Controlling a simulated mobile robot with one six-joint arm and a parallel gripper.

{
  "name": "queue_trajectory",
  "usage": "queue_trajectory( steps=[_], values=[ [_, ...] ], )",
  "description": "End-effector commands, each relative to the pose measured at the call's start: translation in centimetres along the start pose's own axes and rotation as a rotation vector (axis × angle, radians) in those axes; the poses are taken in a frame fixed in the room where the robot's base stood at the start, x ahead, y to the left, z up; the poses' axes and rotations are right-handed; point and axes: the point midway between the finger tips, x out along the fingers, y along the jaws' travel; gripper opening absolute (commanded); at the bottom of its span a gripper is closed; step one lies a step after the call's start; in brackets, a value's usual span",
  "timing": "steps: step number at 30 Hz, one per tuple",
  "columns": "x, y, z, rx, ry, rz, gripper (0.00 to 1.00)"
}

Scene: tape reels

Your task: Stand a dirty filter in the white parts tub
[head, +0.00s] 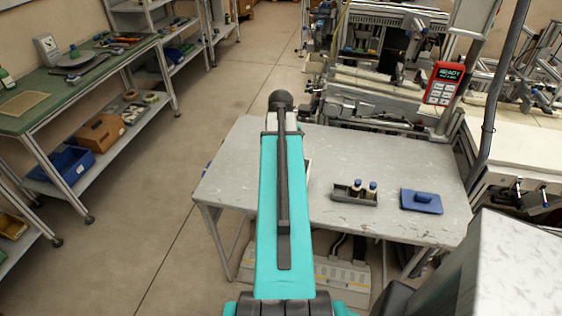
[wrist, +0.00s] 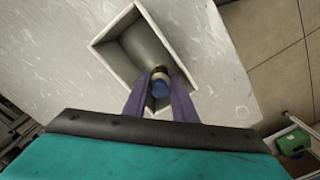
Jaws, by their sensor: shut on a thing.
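My gripper (wrist: 160,78) is shut on a small round filter (wrist: 160,88) with a blue end and a tan band, seen between its two purple fingers in the wrist view. The white parts tub (wrist: 103,52) lies beyond the fingertips, and its grey inside looks empty where it shows. The filter overlaps the tub's near corner in the wrist view; I cannot tell whether it is inside or above it. In the head view my arm hides the gripper, the held filter and nearly all of the tub. More filters (head: 372,188) stand in a grey tray (head: 353,199) on the table.
The grey worktable (head: 395,225) is clear between the tub and the grey tray. A machine with a red READY panel (head: 443,84) stands behind. A green bench (head: 75,85) is at left, across open floor.

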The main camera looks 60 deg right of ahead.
Motion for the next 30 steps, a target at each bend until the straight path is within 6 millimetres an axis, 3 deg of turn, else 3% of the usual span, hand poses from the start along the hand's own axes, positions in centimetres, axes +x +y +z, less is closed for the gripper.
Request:
queue_trajectory(
  steps=[11,12,16,30],
  values=[
    [0.13,0.00,-0.01,0.000,0.000,0.000,0.03],
    [0.13,0.00,0.00,0.000,0.000,0.000,0.26],
    [0.13,0.00,-0.01,0.000,0.000,0.000,0.46],
    [-0.35,0.03,-0.06,0.000,0.001,0.001,0.46]
  ],
)
